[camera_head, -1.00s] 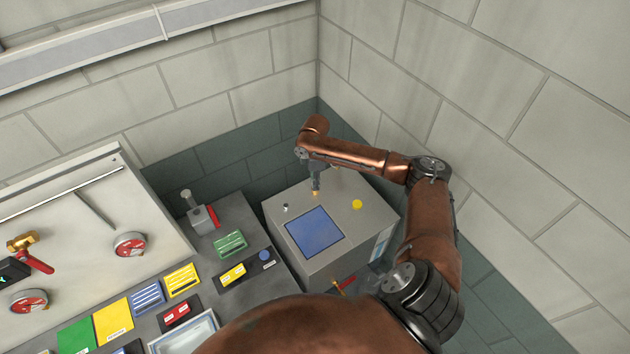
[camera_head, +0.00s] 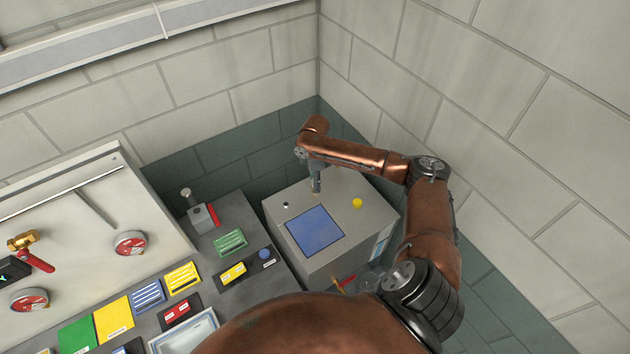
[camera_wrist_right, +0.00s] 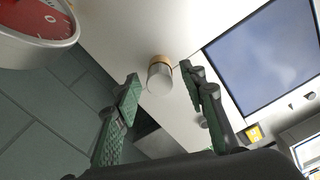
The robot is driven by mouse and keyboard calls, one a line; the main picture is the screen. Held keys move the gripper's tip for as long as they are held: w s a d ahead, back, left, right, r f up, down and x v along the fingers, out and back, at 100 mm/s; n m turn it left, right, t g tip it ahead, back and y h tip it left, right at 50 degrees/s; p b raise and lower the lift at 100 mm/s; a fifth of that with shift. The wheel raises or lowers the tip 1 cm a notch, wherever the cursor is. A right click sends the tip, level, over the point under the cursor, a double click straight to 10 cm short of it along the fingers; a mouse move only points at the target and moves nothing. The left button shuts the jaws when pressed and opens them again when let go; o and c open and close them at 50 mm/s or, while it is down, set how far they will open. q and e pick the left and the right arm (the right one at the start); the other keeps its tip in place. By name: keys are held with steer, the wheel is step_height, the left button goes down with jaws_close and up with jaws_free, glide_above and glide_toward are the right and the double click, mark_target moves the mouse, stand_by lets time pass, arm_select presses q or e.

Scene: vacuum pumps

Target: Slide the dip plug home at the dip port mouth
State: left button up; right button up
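The plug (camera_wrist_right: 159,78) is a short silvery cylinder standing at a brass-coloured ring (camera_wrist_right: 160,60) on the pale top of the grey box, in the right wrist view. The ring looks like the dip port mouth; how deep the plug sits cannot be told. My right gripper (camera_wrist_right: 161,76) has its green-padded fingers apart, one on each side of the plug. A gap shows between the left finger and the plug; the right finger is close to it. In the head view my right gripper (camera_head: 316,184) points down at the box top and hides the port. My left gripper is out of view.
The grey box (camera_head: 278,212) carries a blue screen (camera_head: 315,229), a yellow button (camera_head: 357,203) and a small knob (camera_head: 285,205). A red-faced gauge (camera_wrist_right: 42,20) is near the left finger. A bench with coloured labels lies left; block walls stand behind and right.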

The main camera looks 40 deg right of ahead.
step_height(320, 180, up, 12)
stand_by(0.7)
steer(key=shift+f, duration=0.1)
stand_by(0.8)
